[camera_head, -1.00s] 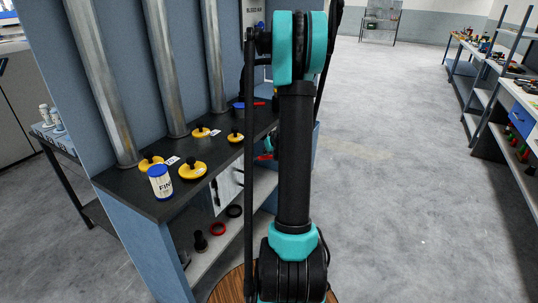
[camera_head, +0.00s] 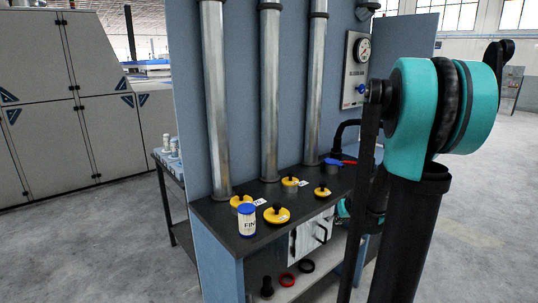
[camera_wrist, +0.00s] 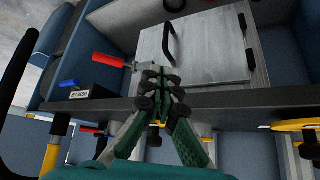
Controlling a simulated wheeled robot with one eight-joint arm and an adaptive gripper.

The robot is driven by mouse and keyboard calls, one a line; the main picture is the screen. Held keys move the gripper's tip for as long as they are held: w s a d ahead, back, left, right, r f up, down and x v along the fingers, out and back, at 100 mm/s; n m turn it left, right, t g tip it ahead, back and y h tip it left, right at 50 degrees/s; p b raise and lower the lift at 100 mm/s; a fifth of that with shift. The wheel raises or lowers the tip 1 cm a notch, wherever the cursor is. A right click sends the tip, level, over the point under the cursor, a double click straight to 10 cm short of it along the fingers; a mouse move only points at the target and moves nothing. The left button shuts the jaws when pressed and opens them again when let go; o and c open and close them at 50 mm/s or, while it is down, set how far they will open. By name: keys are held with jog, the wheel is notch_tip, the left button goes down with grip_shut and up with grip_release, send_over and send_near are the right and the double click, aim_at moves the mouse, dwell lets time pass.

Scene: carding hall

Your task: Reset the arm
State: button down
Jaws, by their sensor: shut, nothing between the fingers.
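My gripper (camera_wrist: 158,100) shows in the wrist view with its green fingers together and nothing between them. It is in front of the dark shelf edge (camera_wrist: 230,103), near a pale panel door (camera_wrist: 200,52) with a black handle. In the head view my arm stands at the right and hides part of the bench; the gripper's fingertips cannot be made out there.
The dark bench (camera_head: 222,221) carries several yellow knobbed discs (camera_head: 276,214) and a white, blue-lidded tub (camera_head: 246,221). Metal pipes (camera_head: 270,95) rise behind it. A red-handled tool (camera_wrist: 90,59) shows in the wrist view. Open floor (camera_head: 470,220) lies right.

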jog(key=s+a+f+g, duration=0.1)
jog(key=s+a, duration=0.3)
jog(key=s, duration=0.7)
jog(key=s+a+f+g, duration=0.2)
jog(key=s+a, duration=0.3)
jog(key=s, duration=0.7)
jog(key=shift+s+f+h, duration=0.3)
jog(key=shift+f+h, duration=0.1)
jog(key=shift+f, duration=0.35)
